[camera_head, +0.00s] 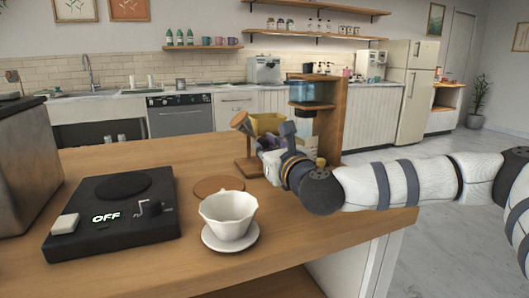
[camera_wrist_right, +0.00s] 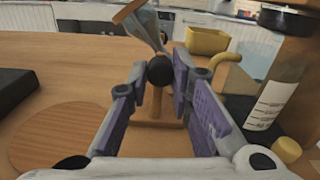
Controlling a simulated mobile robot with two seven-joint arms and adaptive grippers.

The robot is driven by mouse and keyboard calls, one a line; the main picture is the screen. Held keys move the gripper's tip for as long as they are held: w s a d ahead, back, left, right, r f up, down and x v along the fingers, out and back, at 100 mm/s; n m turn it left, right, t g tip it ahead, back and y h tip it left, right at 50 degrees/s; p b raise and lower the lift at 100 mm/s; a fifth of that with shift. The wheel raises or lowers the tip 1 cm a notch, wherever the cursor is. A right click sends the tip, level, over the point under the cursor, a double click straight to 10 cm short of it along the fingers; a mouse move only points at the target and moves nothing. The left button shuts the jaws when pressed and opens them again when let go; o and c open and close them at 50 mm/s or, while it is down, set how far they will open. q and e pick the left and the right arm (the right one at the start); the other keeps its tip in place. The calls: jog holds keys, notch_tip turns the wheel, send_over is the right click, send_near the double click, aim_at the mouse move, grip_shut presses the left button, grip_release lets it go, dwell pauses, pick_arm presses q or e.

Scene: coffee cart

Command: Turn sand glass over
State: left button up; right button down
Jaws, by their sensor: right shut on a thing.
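The sand glass (camera_wrist_right: 146,28) shows at the top of the right wrist view. It is tilted, with a wooden end cap at its upper left and clear glass below. A black round knob (camera_wrist_right: 160,71) sits in front of it on a wooden stand (camera_wrist_right: 155,135). In the head view the sand glass's wooden end (camera_head: 240,121) leans up to the left beside my right gripper (camera_head: 268,148). My right gripper's purple-padded fingers (camera_wrist_right: 160,74) are shut on the knob. The sand glass's lower part is partly hidden. My left gripper is not in view.
A yellow box (camera_wrist_right: 207,41) and a bottle (camera_wrist_right: 275,100) stand close to the right gripper.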

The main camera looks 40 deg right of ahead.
jog(key=shift+d+r+m, duration=0.1)
jog(key=shift+r+m, duration=0.1)
jog(key=shift+m, duration=0.3)
jog(key=c, duration=1.4)
grip_release()
jog(key=shift+c, duration=0.2)
jog(key=shift+f, duration=0.1)
jog(key=v, duration=0.7)
jog(key=shift+s, duration=0.25)
